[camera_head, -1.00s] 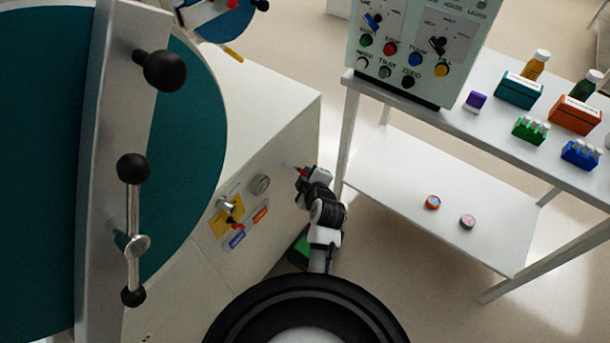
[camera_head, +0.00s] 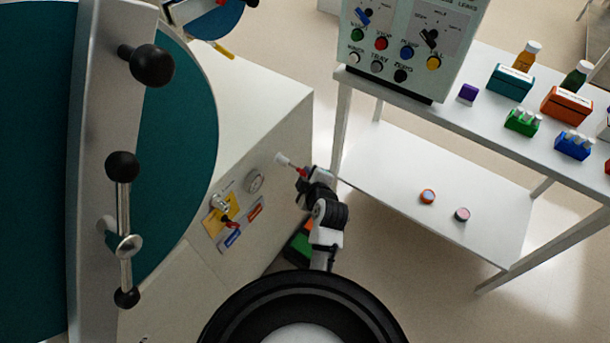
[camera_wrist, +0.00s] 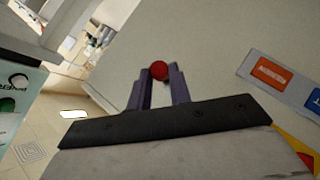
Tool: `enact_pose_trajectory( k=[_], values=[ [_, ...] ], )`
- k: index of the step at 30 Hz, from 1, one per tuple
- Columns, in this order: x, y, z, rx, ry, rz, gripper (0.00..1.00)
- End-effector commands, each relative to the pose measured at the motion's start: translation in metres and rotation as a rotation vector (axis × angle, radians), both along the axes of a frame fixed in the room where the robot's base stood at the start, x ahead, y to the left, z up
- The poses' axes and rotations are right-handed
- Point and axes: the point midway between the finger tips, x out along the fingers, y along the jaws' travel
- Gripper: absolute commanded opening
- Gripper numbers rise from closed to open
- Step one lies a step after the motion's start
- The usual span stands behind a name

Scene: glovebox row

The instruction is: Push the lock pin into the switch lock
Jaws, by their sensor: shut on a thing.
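My gripper (camera_head: 302,174) is shut on the red-ended lock pin (camera_head: 299,171), beside the pale cabinet's front panel. In the wrist view its red round end (camera_wrist: 159,70) sits between my fingertips (camera_wrist: 158,75); the rest of the pin is hidden there. A small white piece (camera_head: 282,159) shows just beyond the red part; I cannot tell whether it belongs to the pin. The switch lock, a yellow plate (camera_head: 215,226) with a silver fitting (camera_head: 219,202) and a red handle (camera_head: 230,221), is on the panel, left of and below my gripper and apart from it.
A round grey fitting (camera_head: 255,182) is on the panel between the switch plate and my gripper. Orange (camera_head: 255,208) and blue (camera_head: 232,237) labels lie beside the plate. A white two-level table (camera_head: 385,170) with a control box (camera_head: 405,45) stands at right. Metal handles with black knobs (camera_head: 122,167) are at left.

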Motion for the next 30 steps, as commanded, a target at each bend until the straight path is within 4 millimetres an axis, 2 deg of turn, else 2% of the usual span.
enact_pose_trajectory(
  k=[30],
  values=[
    [-0.011, -0.015, 0.000, -0.001, 0.000, 0.001, 0.00]
  ],
)
